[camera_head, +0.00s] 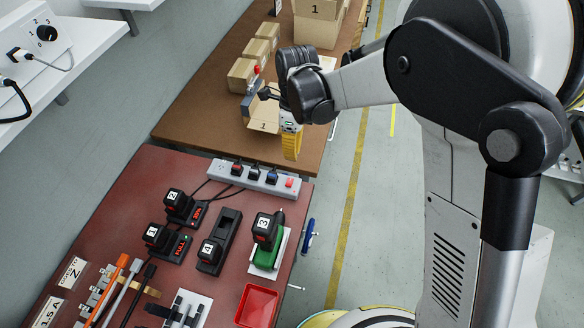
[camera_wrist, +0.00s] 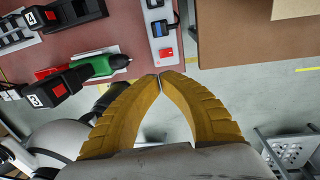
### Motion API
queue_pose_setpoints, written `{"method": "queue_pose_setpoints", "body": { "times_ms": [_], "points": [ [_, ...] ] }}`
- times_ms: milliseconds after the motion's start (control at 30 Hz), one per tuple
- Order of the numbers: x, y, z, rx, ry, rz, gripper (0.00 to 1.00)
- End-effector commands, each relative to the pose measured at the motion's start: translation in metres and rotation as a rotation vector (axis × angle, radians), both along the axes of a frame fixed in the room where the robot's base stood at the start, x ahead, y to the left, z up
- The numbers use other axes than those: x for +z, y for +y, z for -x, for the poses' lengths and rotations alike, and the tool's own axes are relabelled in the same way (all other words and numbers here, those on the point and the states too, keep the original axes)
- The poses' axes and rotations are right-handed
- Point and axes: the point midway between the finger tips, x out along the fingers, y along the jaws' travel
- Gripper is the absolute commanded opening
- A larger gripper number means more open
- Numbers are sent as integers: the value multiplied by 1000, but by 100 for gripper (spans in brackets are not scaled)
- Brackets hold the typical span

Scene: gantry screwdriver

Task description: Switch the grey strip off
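The light grey power strip (camera_head: 222,178) lies along the far edge of the red-brown bench, with several dark plugs in it. Its red switch (camera_head: 290,182) sits at the strip's right end. In the wrist view the strip (camera_wrist: 160,12) runs down from the top edge, with the red switch (camera_wrist: 165,53) just ahead of my fingertips. My gripper (camera_head: 291,157) hangs fingers down near that end, beyond the switch in the head view. Its yellow fingers meet at the tips in the wrist view (camera_wrist: 160,76) with nothing between them. The switch's rocker position is too small to tell.
Numbered battery chargers (camera_head: 210,252), a green screwdriver (camera_head: 268,252) and a red tray (camera_head: 257,307) occupy the bench. Cardboard boxes (camera_head: 243,75) stand on the brown table behind. Open floor lies to the right.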

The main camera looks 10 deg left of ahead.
Motion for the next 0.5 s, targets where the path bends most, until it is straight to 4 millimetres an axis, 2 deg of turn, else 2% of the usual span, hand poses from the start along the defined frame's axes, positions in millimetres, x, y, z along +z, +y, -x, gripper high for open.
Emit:
{"method": "queue_pose_setpoints", "body": {
  "times_ms": [500],
  "points": [
    [-104,1,12,1,0,0,0]
  ]
}}
